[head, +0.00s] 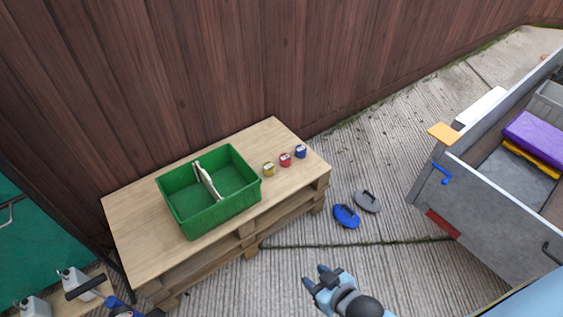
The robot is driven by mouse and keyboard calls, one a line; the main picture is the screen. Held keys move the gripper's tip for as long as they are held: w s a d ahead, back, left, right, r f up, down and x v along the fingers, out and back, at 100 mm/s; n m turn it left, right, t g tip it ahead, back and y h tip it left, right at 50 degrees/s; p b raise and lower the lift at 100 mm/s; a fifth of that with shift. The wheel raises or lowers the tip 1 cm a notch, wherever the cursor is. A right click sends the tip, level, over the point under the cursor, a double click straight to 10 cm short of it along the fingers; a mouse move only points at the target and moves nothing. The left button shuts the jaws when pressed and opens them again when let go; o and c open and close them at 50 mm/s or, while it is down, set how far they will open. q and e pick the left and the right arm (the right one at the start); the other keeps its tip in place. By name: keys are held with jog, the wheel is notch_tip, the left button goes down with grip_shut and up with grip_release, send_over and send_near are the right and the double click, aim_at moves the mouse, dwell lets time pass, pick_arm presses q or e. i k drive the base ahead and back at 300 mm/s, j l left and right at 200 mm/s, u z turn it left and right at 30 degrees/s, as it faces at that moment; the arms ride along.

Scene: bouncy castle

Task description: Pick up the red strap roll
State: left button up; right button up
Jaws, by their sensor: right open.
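The red strap roll (286,160) sits on the wooden pallet table (140,223), between a yellow roll (268,169) on its left and a blue roll (300,152) on its right. The three rolls are close together in a row near the table's right end. My right gripper (318,277) is at the bottom of the head view, over the ground in front of the table. It is open and empty, well apart from the red roll. My left gripper is not clearly visible.
A green divided crate (243,158) stands on the table, left of the rolls. A grey trailer (486,196) fills the right side. A wooden fence (200,70) runs behind the table.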

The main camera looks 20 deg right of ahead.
aim_at(285, 160)
jog(key=i+l+u, duration=0.25)
jog(key=i+l, duration=1.1)
jog(key=i, duration=0.15)
